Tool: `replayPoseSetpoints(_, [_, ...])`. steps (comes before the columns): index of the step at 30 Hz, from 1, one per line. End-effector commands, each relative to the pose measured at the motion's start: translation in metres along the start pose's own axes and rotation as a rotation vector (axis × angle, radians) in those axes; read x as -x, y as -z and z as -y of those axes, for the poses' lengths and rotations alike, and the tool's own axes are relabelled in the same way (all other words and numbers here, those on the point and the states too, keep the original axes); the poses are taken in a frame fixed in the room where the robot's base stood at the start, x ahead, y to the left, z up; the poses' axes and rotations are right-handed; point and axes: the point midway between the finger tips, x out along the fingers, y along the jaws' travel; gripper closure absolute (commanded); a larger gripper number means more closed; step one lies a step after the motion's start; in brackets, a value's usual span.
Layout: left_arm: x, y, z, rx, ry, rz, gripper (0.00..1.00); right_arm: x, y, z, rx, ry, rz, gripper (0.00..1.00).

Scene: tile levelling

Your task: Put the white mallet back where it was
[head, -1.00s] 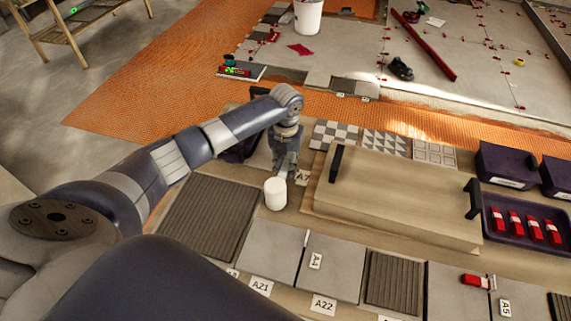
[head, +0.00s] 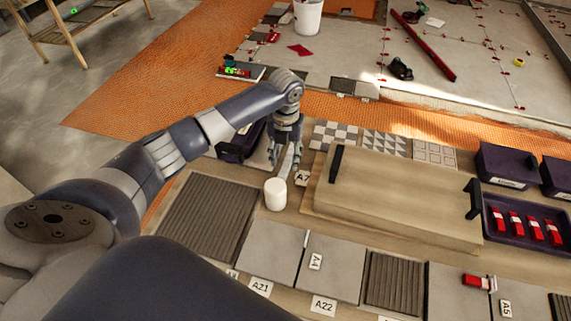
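The white mallet (head: 275,194) lies on the workbench (head: 232,271), left of the large wooden box. Its white cylindrical head faces me. Its handle runs back from the head towards my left gripper and is mostly hidden there. My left gripper (head: 285,163) is just behind the head, pointing down, with its fingers spread apart around or just above the handle. I cannot tell whether a finger still touches it. The label A7 (head: 302,178) lies just right of the gripper. My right gripper is not in view.
The wooden box (head: 400,190) with black handles stands close on the right. A dark ribbed tile (head: 207,218) and grey tiles (head: 272,249) lie left and in front. A dark bin (head: 236,146) is partly hidden behind my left arm. A tray (head: 527,239) with red clips is at right.

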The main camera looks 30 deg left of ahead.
Motion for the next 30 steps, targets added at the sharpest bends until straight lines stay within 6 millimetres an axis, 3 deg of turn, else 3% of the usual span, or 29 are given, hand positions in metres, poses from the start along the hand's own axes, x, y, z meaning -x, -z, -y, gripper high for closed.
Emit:
replayPoseSetpoints(6, [0.048,-0.001,0.0,0.0,0.001,0.005,0.61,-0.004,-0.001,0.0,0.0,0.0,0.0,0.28])
replayPoseSetpoints(12, [0.073,0.0,0.0,0.001,0.0,0.001,0.61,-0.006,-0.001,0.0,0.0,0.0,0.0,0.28])
replayPoseSetpoints(30, [0.079,0.0,0.0,0.0,0.0,0.0,0.61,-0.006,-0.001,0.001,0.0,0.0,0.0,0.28])
